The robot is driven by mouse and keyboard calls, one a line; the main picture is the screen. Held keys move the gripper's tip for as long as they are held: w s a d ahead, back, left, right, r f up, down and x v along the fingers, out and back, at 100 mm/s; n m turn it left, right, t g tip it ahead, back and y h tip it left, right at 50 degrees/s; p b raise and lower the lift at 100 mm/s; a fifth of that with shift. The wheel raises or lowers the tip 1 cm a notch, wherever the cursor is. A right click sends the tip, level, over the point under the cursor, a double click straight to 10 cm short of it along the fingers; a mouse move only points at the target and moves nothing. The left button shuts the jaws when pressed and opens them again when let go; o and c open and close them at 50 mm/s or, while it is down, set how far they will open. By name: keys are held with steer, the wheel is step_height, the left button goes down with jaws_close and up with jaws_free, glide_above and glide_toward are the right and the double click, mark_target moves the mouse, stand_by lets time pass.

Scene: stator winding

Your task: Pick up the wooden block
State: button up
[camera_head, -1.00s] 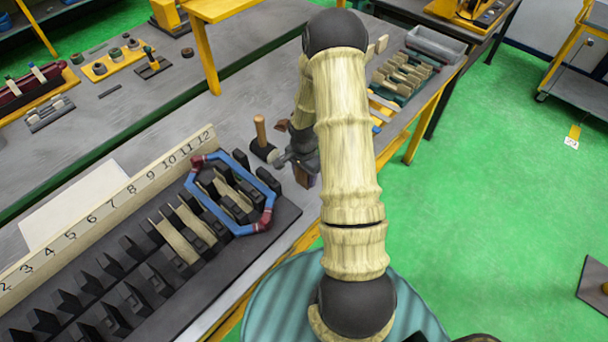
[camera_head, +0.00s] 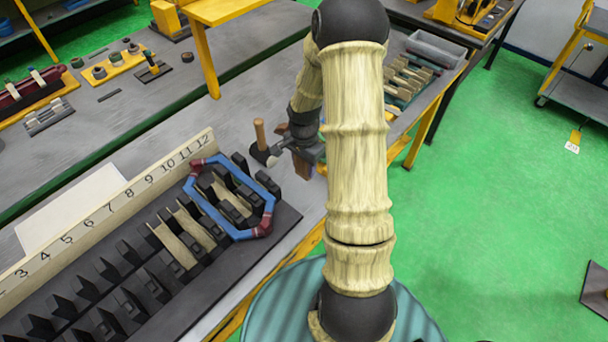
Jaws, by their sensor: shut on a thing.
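The wooden block (camera_head: 302,168) is a small brown piece in the head view, just right of the mallet at the near edge of the grey table. My gripper (camera_head: 303,151) is directly above it, pointing down, and is shut on it. The gripper body hides the top of the block. I cannot tell whether the block's underside touches the table.
A mallet (camera_head: 261,138) with a wooden handle stands close left of my gripper. The black slotted stator fixture (camera_head: 120,285) with a blue coil (camera_head: 232,161) lies to the lower left. A grey bin (camera_head: 437,48) and wooden pieces are at the back right.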

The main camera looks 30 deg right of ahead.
steer(key=shift+r, duration=1.65)
steer(key=shift+f, duration=0.1)
